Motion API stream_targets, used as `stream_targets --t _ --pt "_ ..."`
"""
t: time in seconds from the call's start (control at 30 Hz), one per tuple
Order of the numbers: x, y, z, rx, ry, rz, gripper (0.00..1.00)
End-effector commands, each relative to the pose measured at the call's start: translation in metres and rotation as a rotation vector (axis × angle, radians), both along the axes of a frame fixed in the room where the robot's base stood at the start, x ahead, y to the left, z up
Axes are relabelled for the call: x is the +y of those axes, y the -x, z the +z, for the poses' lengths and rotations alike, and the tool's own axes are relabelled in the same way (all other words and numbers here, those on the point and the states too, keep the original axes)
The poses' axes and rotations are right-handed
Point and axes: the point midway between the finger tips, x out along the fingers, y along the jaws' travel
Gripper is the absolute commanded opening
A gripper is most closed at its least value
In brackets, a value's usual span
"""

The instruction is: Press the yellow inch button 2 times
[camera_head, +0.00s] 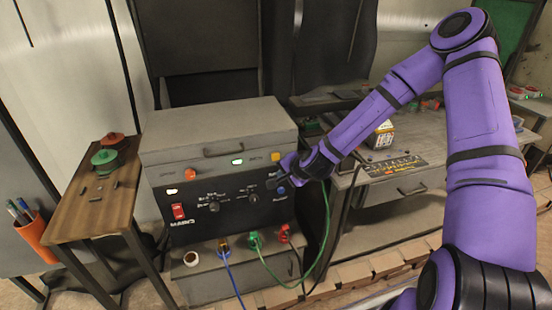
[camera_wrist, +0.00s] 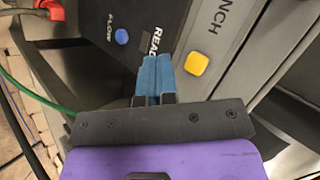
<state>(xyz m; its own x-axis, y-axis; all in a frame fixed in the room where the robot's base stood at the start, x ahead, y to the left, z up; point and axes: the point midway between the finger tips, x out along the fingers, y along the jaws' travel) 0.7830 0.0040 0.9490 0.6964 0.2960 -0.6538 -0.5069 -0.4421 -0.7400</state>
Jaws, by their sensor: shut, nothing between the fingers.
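The yellow inch button (camera_wrist: 196,64) is a rounded square on the grey upper face of the machine, beside the lettering that ends in "NCH". It also shows in the head view (camera_head: 276,157), at the right end of the machine's upper band. My gripper (camera_wrist: 157,58) is shut and empty, its blue fingers together. In the wrist view the fingertips are to the left of the yellow button, over the black panel near its white lettering. In the head view my gripper (camera_head: 283,180) is at the panel's right side, just below the button. I cannot tell whether the tips touch the panel.
A blue button (camera_wrist: 121,36) marked "FLOW" is left of the fingers. The panel has a red switch (camera_head: 178,211), knobs (camera_head: 252,197) and an orange button (camera_head: 190,174). A green cable (camera_head: 326,230) hangs below my arm. A bench with a keypad (camera_head: 398,164) is at the right.

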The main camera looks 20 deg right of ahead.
Motion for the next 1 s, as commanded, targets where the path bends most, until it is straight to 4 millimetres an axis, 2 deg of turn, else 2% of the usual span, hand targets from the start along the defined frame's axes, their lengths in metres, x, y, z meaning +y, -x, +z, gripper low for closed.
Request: stream_targets --t 0.2,0.4,0.6,1.0 --pt "0.0 -0.028 0.0 -0.002 0.001 -0.001 0.0" --pt "0.0 -0.044 0.0 0.0 0.001 -0.001 0.0" --pt "0.0 -0.05 0.0 0.0 0.0 0.0 0.0" --pt "0.0 -0.05 0.0 0.0 -0.001 -0.001 0.0"
